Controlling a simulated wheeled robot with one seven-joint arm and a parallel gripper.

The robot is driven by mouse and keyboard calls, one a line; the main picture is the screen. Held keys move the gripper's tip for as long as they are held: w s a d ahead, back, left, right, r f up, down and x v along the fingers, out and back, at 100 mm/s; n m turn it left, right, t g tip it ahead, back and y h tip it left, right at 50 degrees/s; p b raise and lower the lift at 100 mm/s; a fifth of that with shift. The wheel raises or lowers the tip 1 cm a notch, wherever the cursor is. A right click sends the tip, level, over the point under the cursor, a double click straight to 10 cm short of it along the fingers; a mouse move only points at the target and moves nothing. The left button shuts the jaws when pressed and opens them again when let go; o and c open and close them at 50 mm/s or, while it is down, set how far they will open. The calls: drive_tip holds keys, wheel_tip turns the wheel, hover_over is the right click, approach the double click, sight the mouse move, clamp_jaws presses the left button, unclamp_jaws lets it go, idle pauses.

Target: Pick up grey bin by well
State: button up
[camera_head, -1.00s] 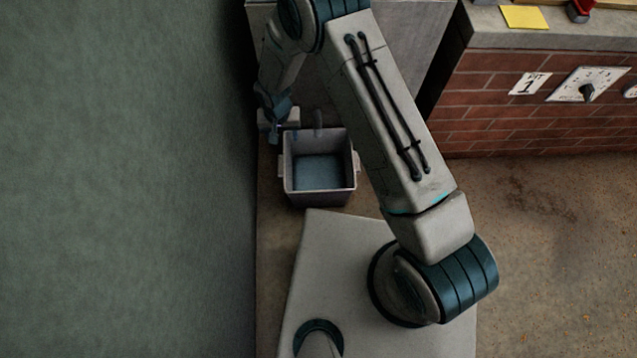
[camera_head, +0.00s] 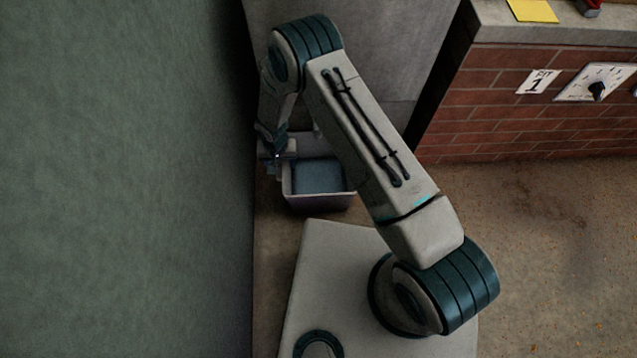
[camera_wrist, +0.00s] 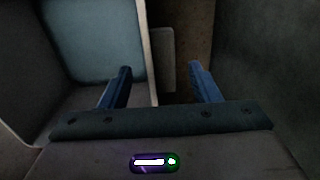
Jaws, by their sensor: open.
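The grey bin (camera_head: 318,200) stands on the floor beside the green wall, partly hidden behind my arm in the head view. It is open at the top, with a bluish inside. My gripper (camera_wrist: 158,82) is open at the bin's left side in the head view. In the wrist view the bin's wall (camera_wrist: 150,50) runs between the two blue fingers. The left finger is over the bin's inside and the right finger is outside it. A pale tab-like handle (camera_wrist: 167,60) sticks out from the wall, between the fingers and beyond them. I see no finger touching the wall.
The green wall (camera_head: 120,180) stands close on the left of the gripper. A grey block (camera_head: 385,70) is behind the bin. A brick counter (camera_head: 500,110) with a "PIT 1" sign stands at the right. Open floor (camera_head: 540,240) lies in front of it.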

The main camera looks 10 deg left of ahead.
sight(280, 167)
wheel_tip(280, 167, down, 4)
drive_tip(key=shift+a+r+b, duration=0.1)
drive_tip(key=shift+b, duration=0.5)
drive_tip(key=shift+r, duration=0.1)
clamp_jaws()
idle(0.7)
drive_tip(key=shift+a+r, duration=0.1)
